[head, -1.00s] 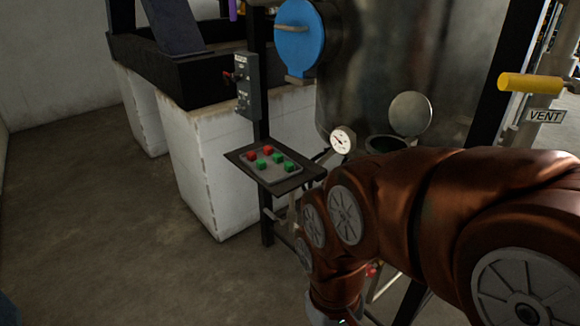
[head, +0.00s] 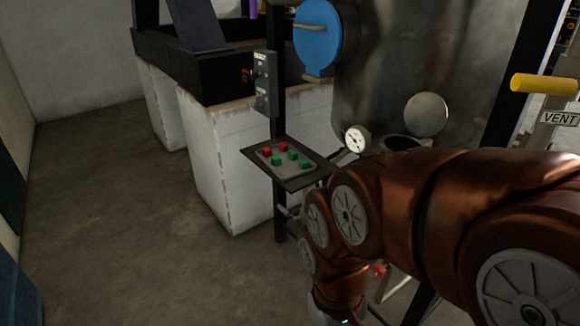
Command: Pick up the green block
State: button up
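Several green blocks sit on a small grey plate on a dark tray (head: 297,184) in the head view. One green block (head: 276,160) is at the front left, one (head: 292,154) is in the middle and one (head: 304,164) is at the right. Two red blocks lie beside them, one (head: 266,151) at the left and one (head: 283,147) toward the back. My arm reaches in from the right, to the right of the tray and nearer to the camera. My gripper is outside the picture, below the bottom edge.
A metal tank (head: 400,70) with a blue round cover (head: 317,38) stands behind the tray. A gauge (head: 356,139) is right of the tray. A switch box (head: 265,83) is above it. White block supports (head: 225,165) stand left. Floor at left is clear.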

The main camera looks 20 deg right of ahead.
aim_at(303, 164)
jog(key=u, duration=0.5)
jog(key=k, duration=0.6)
jog(key=u, duration=0.65)
jog(key=i, duration=1.5)
jog(key=z, duration=0.8)
jog(key=i, duration=1.1)
jog(key=z, duration=1.2)
jog(key=i, duration=0.3)
jog(key=z, duration=0.35)
